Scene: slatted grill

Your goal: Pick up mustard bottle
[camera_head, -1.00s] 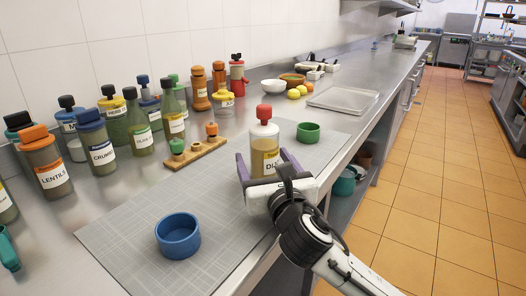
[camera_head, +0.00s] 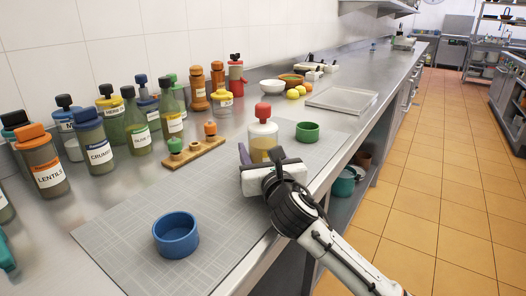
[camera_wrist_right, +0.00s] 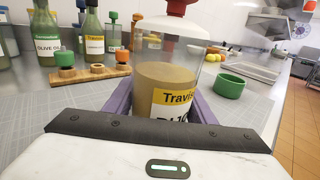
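The mustard bottle (camera_head: 262,130) is clear with yellow-brown contents, a white shoulder and a red cap. It stands upright on the grey mat (camera_head: 140,232). In the right wrist view the bottle (camera_wrist_right: 168,75) is close ahead, its label partly reading "Travis" and its base hidden behind my gripper. My right gripper (camera_head: 261,155) is low at the bottle, with one purple finger on each side. In the wrist view its fingers (camera_wrist_right: 163,101) look spread around the bottle; firm contact is not clear. My left gripper is not in view.
A green cup (camera_head: 308,133) stands right of the bottle, and a blue cup (camera_head: 176,236) stands on the near mat. A wooden rack (camera_head: 193,153) with small shakers is left of the bottle. Several condiment bottles line the wall. A metal tray (camera_head: 342,99) lies farther back.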

